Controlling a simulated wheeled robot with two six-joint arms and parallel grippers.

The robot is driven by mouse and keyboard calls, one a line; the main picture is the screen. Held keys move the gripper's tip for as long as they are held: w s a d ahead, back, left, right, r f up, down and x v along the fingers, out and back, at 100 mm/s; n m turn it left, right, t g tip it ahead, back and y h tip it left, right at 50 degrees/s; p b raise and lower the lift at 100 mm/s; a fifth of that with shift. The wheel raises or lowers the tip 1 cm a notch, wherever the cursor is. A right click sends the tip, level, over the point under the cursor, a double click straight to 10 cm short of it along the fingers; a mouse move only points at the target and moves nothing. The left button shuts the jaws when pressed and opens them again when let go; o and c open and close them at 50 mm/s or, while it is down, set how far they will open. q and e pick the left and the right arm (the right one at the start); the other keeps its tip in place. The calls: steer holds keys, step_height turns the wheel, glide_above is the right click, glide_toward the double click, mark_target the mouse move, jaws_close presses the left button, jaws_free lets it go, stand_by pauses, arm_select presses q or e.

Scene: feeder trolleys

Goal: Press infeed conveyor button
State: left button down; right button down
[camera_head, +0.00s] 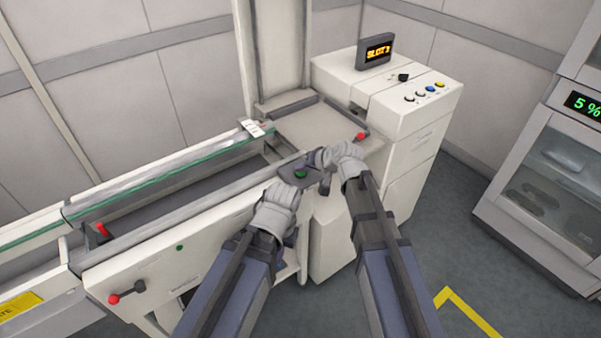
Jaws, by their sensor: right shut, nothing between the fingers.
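A round green button (300,174) sits on a small dark panel (290,166) at the near end of the conveyor, in the middle of the head view. My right gripper (325,181) is shut and empty, just right of the button. I cannot tell whether it touches the panel. My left gripper (288,232) is below and left of the button; its fingers are mostly hidden by its own wrist. A smaller green button (180,248) is on the white front panel to the left. The conveyor trough (160,197) runs off to the left.
Red knobs stand at the tray (361,136), on the conveyor (102,230) and on the front panel (114,299). A cabinet (420,118) with several coloured buttons and a "SLOT" display (375,52) stands behind right. Floor (480,262) is clear before the glass-fronted unit (550,180).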

mark_target(303, 175)
steer(key=shift+f, duration=0.1)
stand_by(0.3)
steer(key=shift+r+p, duration=0.4)
steer(key=shift+p, duration=0.05)
steer(key=shift+r, duration=0.1)
step_height(303, 175, up, 6)
steer(key=p, duration=0.6)
stand_by(0.3)
